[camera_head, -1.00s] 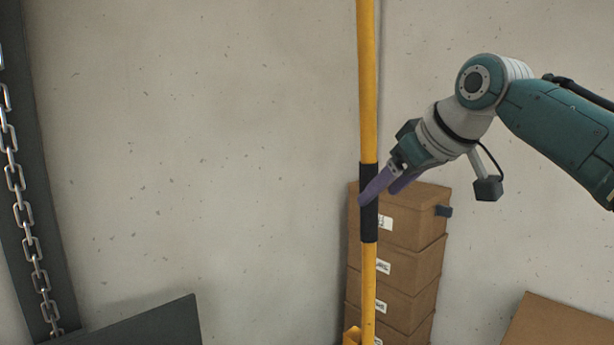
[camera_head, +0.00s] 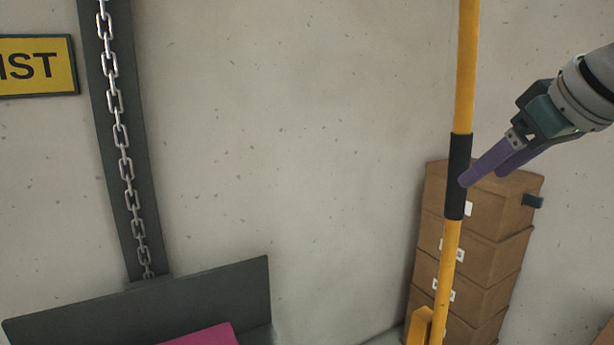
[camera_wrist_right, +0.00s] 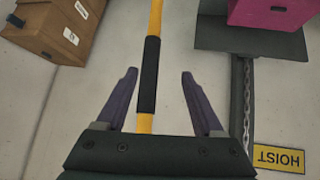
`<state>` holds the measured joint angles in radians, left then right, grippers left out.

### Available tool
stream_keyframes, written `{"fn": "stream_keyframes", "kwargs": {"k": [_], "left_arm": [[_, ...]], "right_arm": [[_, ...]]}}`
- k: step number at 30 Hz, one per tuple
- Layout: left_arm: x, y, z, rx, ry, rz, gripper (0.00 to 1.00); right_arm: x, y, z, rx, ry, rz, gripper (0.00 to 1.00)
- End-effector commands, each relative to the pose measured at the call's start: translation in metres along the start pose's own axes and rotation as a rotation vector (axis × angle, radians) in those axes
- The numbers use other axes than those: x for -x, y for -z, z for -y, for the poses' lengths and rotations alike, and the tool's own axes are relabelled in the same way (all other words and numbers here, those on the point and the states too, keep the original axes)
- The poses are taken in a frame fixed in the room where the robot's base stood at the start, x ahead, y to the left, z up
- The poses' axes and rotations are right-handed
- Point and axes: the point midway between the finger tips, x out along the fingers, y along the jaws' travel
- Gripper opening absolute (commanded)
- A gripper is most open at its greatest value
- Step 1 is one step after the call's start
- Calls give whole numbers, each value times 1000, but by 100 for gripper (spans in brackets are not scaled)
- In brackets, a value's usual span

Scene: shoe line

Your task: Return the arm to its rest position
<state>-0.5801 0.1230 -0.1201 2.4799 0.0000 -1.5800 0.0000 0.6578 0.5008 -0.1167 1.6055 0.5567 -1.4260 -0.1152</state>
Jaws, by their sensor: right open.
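My right gripper (camera_head: 483,177) has purple fingers and comes in from the right in the head view. It is open and empty. One fingertip overlaps the right edge of the black sleeve (camera_head: 457,165) on an upright yellow pole (camera_head: 465,70). In the right wrist view the gripper (camera_wrist_right: 159,72) has its fingers spread, with the pole's black sleeve (camera_wrist_right: 149,80) showing between them and a gap on each side. How far the pole lies beyond the fingers is unclear. My left gripper is not in view.
Stacked brown boxes (camera_head: 490,215) stand behind the pole at right. A chain (camera_head: 122,140) hangs along a dark post at left, near a yellow sign (camera_head: 36,66). A dark panel (camera_head: 140,298) and a magenta object (camera_head: 208,336) are below. Bare wall fills the middle.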

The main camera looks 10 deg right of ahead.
Motion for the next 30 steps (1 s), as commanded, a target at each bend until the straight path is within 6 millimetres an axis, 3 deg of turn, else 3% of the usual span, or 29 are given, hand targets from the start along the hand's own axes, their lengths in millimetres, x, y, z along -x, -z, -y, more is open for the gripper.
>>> {"fn": "stream_keyframes", "kwargs": {"k": [3, 7, 12, 15, 24, 30], "left_arm": [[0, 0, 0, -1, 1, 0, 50], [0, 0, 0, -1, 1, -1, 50], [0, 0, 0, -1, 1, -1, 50], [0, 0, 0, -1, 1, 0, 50], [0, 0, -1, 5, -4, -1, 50], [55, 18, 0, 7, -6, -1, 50]], "right_arm": [[-18, -59, 40, 35, 27, 87, 69], [-20, -138, 91, 57, 52, 188, 69], [5, -223, 140, 35, 70, 296, 69], [25, -255, 157, 10, 69, 342, 69], [85, -320, 182, -78, 41, 461, 69], [127, -280, 175, -78, 36, 460, 69]]}}
